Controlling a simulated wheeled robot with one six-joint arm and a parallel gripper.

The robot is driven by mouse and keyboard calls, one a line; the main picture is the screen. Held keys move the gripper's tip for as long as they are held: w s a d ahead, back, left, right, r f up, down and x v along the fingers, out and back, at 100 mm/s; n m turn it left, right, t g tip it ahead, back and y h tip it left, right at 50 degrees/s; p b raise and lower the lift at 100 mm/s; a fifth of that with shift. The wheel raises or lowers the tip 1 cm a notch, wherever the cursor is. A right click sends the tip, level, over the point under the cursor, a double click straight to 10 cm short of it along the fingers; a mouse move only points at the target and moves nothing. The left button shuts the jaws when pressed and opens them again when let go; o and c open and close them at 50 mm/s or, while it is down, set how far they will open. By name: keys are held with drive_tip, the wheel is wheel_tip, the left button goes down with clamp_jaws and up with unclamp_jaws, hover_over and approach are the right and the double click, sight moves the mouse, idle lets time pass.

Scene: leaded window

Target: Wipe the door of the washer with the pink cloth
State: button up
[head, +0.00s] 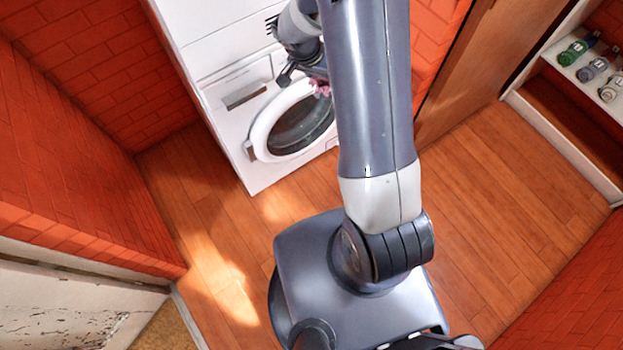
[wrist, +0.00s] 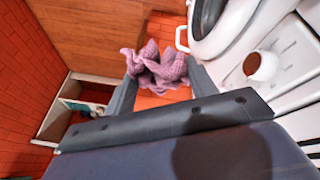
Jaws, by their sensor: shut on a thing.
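The white washer (head: 220,125) stands against the brick wall at the top of the head view. Its round door (head: 300,124) has a white ring and dark glass and looks shut; part of it also shows at the top of the wrist view (wrist: 232,32). The pink cloth (wrist: 157,68) is bunched between the fingertips of my gripper (wrist: 158,80), which is shut on it. In the head view only a bit of the cloth (head: 320,88) shows, at the upper edge of the door, and my arm hides the rest. I cannot tell whether the cloth touches the door.
A shelf unit (head: 560,105) with several bottles (head: 592,69) stands at the right, beside a wooden door (head: 485,65). Brick walls (head: 80,170) close in the left side. The wooden floor (head: 490,190) in front of the washer is clear.

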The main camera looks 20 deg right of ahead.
drive_tip(key=s+a+f+m+g+y+b, duration=0.25)
drive_tip(key=f+m+y+b, duration=0.5)
drive_tip(key=f, duration=0.95)
drive_tip(key=s+a+f+m+g+y+b, duration=0.1)
drive_tip(key=a+f+m+g+y+b, duration=0.25)
drive_tip(key=f+m+b, duration=0.85)
drive_tip(key=w+d+f+m+t+y+b, duration=0.15)
drive_tip(key=f+m+t+b, duration=0.55)
drive_tip(key=f, duration=0.8)
drive_tip(key=w+d+f+m+t+y+b, duration=0.1)
drive_tip(key=w+d+f+m+t+b, duration=0.1)
drive_tip(key=f+t+b, duration=0.85)
drive_tip(key=w+a+f+g+b, duration=0.1)
drive_tip(key=w+f+g, duration=0.1)
drive_tip(key=w+f, duration=0.2)
drive_tip(key=shift+w+a+f, duration=0.35)
drive_tip(key=shift+w+f, duration=0.05)
drive_tip(key=shift+w, duration=0.5)
drive_tip(key=shift+h, duration=0.25)
drive_tip(key=shift+w+a+b, duration=0.2)
drive_tip(key=shift+w+b, duration=0.15)
drive_tip(key=shift+w, duration=0.2)
drive_tip(key=shift+w+a+b, duration=0.15)
drive_tip(key=shift+w+b, duration=0.15)
drive_tip(key=shift+w, duration=0.25)
